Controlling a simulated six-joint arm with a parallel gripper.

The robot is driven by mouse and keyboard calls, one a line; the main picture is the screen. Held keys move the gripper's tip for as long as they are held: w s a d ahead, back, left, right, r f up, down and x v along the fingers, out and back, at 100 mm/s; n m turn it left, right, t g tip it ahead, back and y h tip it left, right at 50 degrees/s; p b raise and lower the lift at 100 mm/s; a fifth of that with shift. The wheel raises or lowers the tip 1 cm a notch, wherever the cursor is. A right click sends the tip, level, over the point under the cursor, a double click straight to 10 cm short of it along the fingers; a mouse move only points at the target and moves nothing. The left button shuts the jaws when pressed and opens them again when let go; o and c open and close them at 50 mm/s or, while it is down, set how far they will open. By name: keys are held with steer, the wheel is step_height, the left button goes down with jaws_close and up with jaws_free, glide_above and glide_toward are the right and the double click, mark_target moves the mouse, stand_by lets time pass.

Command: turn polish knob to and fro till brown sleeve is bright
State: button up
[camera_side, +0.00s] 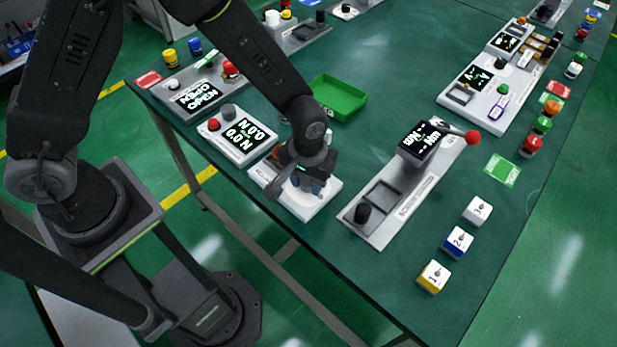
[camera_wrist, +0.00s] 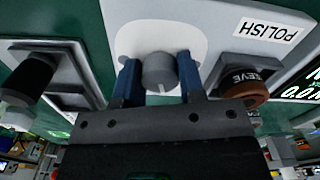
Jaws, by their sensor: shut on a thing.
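In the wrist view the grey polish knob (camera_wrist: 160,72) stands on a white plate marked POLISH (camera_wrist: 265,30). My gripper (camera_wrist: 158,85) has its two blue fingers on either side of the knob and is shut on it.
A panel with a display and a red button (camera_side: 240,135) stands left of the polish station. A station with a black knob and red-tipped lever (camera_side: 405,205) stands to the right. A green tray (camera_side: 338,97) lies behind. Numbered blocks (camera_side: 457,242) stand near the right edge.

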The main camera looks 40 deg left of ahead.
steer(key=m, duration=0.3)
steer(key=shift+m, duration=0.5)
steer(key=m, duration=0.3)
steer(key=shift+m, duration=1)
steer(key=m, duration=0.5)
steer(key=shift+m, duration=0.4)
